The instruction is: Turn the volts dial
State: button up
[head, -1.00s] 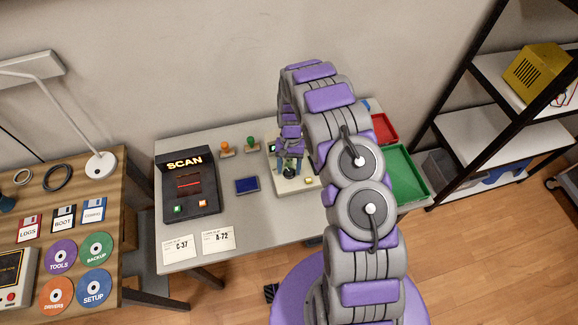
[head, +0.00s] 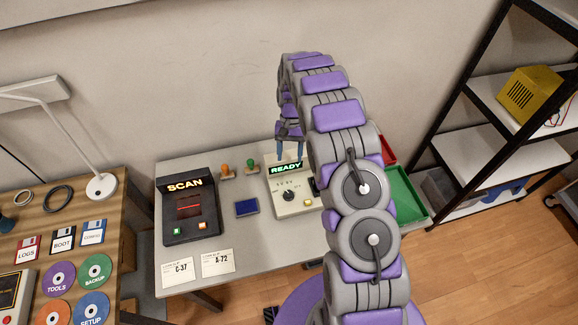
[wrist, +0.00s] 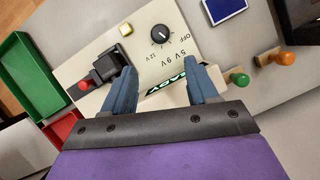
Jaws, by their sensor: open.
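The volts dial (head: 288,195) is a black round knob on a cream instrument box (head: 306,208) on the grey table. In the wrist view the dial (wrist: 160,35) has OFF, 5V, 9V and 12V printed around it. Its white pointer faces the printed labels, but I cannot tell exactly which one. A green-lit READY display (head: 286,168) stands at the back of the box. My gripper (head: 289,151) is above the back of the box, apart from the dial. In the wrist view its blue fingers (wrist: 162,80) are spread and empty.
A yellow button (head: 308,202) is on the box, and a black switch with a red tip (wrist: 104,70) is beside it. A blue pad (head: 247,208) and the SCAN unit (head: 190,208) stand left. A green tray (head: 408,196) is right. Orange and green stamps (head: 226,171) stand behind.

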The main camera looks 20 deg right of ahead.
jog(key=shift+v, duration=1.2)
jog(key=shift+r, duration=0.1)
jog(key=s+r+n+t+h+b, duration=0.1)
jog(key=s+r+b, duration=0.1)
jog(key=s+r, duration=1.45)
jog(key=s+a+r+n, duration=0.1)
jog(key=s, duration=1.1)
jog(key=s+a+r+n+t+b, duration=0.1)
jog(key=s, duration=1.2)
jog(key=shift+a+r+n+t, duration=0.25)
jog(key=shift+a+n+t, duration=0.05)
jog(key=shift+n, duration=0.1)
